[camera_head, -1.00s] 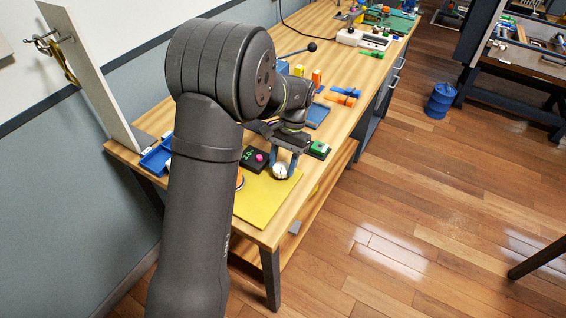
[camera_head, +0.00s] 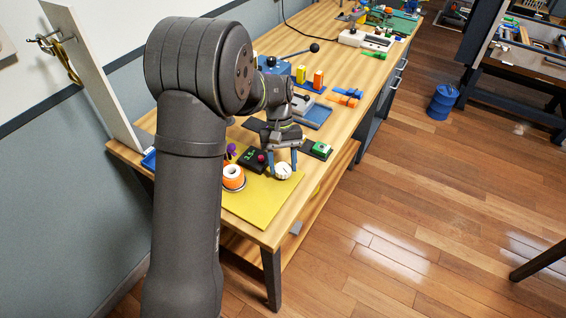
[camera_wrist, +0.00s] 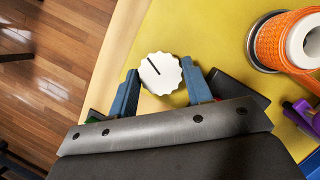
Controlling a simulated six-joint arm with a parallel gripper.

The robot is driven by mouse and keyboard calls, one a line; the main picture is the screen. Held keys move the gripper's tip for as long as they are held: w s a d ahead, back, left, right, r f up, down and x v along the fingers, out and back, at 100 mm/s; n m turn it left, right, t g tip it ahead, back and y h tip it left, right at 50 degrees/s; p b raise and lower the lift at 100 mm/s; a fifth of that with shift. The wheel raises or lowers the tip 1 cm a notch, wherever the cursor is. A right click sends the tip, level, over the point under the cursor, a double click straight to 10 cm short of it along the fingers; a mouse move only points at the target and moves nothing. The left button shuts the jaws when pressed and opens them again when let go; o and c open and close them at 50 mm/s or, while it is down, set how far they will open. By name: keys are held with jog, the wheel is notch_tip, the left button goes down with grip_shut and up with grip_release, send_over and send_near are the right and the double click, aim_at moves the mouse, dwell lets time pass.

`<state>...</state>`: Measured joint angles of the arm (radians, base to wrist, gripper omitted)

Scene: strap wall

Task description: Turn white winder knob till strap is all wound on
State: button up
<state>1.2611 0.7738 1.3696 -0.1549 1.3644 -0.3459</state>
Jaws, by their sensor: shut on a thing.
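The white winder knob (camera_head: 283,171) has a scalloped rim and stands at the right part of the yellow mat (camera_head: 265,205). In the wrist view the knob (camera_wrist: 161,73) shows a dark line running from its middle toward the upper left. My gripper (camera_head: 281,163) is over the knob, with its blue fingers on either side of it, shut on its rim. An orange strap (camera_head: 233,172) lies wound round a white core to the left of the knob. In the wrist view the strap (camera_wrist: 283,42) sits in a round metal-edged holder.
A black box with a green display and pink button (camera_head: 252,158) stands close behind the knob. A black unit with a green block (camera_head: 319,149) is to the right. A purple piece (camera_wrist: 302,115) lies near the strap. The mat's front part is clear.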

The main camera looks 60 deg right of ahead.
dwell(0.3)
jog(key=o, duration=1)
jog(key=shift+r, duration=0.1)
jog(key=v, duration=1.7)
jog(key=shift+w+r, duration=0.15)
jog(key=x, duration=1.7)
jog(key=shift+f, duration=0.25)
